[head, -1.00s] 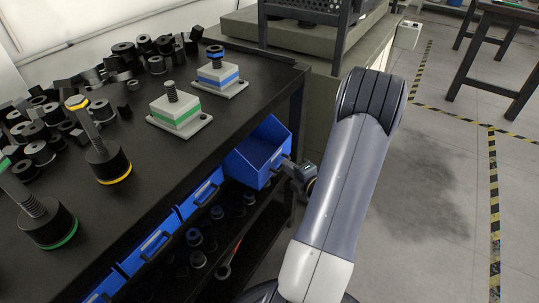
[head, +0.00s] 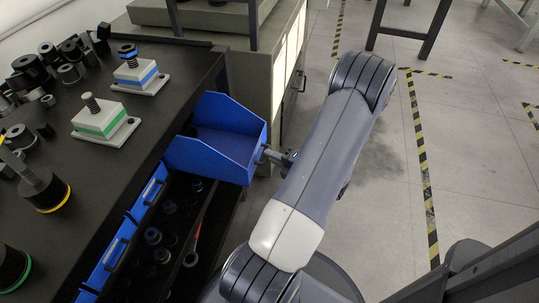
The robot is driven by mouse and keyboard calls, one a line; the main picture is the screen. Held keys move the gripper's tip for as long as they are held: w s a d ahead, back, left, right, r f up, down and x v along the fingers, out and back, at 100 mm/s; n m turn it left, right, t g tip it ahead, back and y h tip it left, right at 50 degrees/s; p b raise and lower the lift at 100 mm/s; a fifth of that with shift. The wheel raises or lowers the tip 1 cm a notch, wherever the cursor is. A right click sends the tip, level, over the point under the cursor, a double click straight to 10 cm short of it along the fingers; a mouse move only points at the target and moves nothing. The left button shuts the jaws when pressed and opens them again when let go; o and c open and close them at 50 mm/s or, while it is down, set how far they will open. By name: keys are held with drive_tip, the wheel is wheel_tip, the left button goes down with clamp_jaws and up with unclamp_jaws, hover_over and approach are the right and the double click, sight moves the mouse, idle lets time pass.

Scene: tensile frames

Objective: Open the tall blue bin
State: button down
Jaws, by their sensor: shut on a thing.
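The tall blue bin (head: 207,160) hangs under the black workbench at its far right end. It is pulled well out past the table's edge, and its inside shows from above, with no object visible in the part I can see. My gripper (head: 266,155) is at the bin's front face and is shut on its handle. The handle itself is mostly hidden by the fingers, and my arm covers the area just right of the gripper.
Two shallower blue bins (head: 107,262) stay in under the black table (head: 150,125). Fixtures with a green block (head: 101,119) and a blue block (head: 136,73) stand on top. Dark parts lie on a lower shelf. Open floor (head: 385,190) lies to the right.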

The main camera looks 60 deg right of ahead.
drive_tip(key=c, duration=1.5)
unclamp_jaws()
drive_tip(key=s, duration=0.3)
drive_tip(key=s+r+p, duration=0.1)
drive_tip(key=s, duration=0.3)
drive_tip(key=s+r+p, duration=0.1)
drive_tip(key=s, duration=0.2)
drive_tip(key=shift+s+a, duration=0.3)
drive_tip(key=shift+a, duration=0.05)
drive_tip(key=shift+w+f, duration=0.1)
drive_tip(key=w, duration=0.3)
drive_tip(key=w+f+b, duration=0.1)
drive_tip(key=w, duration=0.3)
drive_tip(key=w+b, duration=0.1)
drive_tip(key=w, duration=0.2)
drive_tip(key=shift+w+d+f, duration=0.3)
drive_tip(key=shift+w+f, duration=0.1)
drive_tip(key=shift+r, duration=0.1)
